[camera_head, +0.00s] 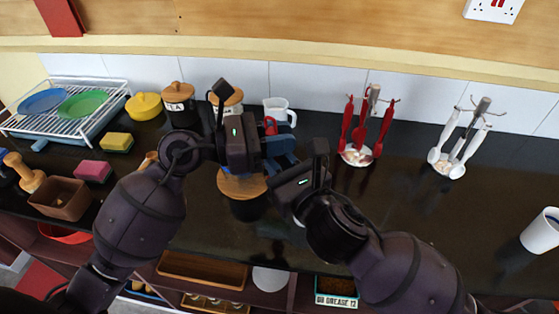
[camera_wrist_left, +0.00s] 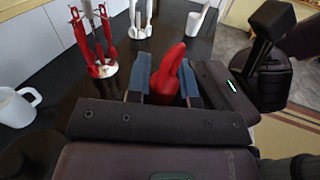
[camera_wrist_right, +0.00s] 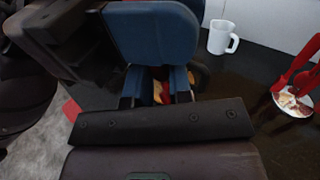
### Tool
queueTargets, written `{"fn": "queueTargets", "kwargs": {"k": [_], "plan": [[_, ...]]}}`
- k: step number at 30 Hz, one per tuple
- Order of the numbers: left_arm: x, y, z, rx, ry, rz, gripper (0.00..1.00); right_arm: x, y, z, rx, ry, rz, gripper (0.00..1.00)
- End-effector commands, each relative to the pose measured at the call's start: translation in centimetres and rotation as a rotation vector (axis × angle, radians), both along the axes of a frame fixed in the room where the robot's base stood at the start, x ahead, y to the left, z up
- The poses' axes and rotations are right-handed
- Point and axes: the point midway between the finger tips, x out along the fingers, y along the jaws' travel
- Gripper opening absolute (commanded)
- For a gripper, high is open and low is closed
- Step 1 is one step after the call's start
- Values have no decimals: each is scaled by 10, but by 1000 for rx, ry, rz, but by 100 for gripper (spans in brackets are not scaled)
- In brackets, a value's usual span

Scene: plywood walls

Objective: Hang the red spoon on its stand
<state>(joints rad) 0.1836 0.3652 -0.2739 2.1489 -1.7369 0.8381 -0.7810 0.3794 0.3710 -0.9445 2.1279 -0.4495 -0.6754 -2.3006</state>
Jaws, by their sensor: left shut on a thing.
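My left gripper (camera_head: 280,150) is shut on the red spoon (camera_wrist_left: 168,76), which stands up between its blue fingers in the left wrist view. A bit of the spoon shows in the head view (camera_head: 270,126); the rest is hidden. My right gripper (camera_wrist_right: 156,90) is close beside the left one. Its fingers are apart, with red and yellow seen in the gap. I cannot tell whether it touches the spoon. The stand with red utensils (camera_head: 357,157) is to the right on the counter, with a white round base and several red utensils hanging on it.
A second stand with white utensils (camera_head: 447,168) is further right, and a white cup (camera_head: 543,232) is at the right edge. A white mug (camera_head: 279,112) and jars stand near the back wall. A pot with a wooden lid (camera_head: 242,186) is below the grippers. The counter's right middle is clear.

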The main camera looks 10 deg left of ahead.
Motion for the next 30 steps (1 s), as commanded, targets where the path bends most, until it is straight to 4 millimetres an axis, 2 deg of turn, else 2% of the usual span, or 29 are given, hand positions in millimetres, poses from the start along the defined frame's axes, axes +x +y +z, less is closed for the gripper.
{"fn": "queueTargets", "kwargs": {"k": [1, 6, 14, 19, 23, 30], "plan": [[0, 0, 0, 0, 0, 0, 25, 0, 0, 0, 1, 1, 0, 0], [0, 0, 0, 0, 0, 0, 51, 0, 0, 0, 1, 1, 0, 0], [0, 0, 0, 0, 0, 0, 51, 0, 0, 0, 1, 1, 0, 0], [-3, 10, 0, 2, -1, 2, 51, 0, 0, 0, 1, 1, 0, 0], [-10, 28, -1, 4, 1, 3, 51, 0, 0, 0, 1, 1, 0, 0], [-28, 71, -1, 4, 1, 3, 51, 0, 0, 0, 1, 1, 0, 0]]}}
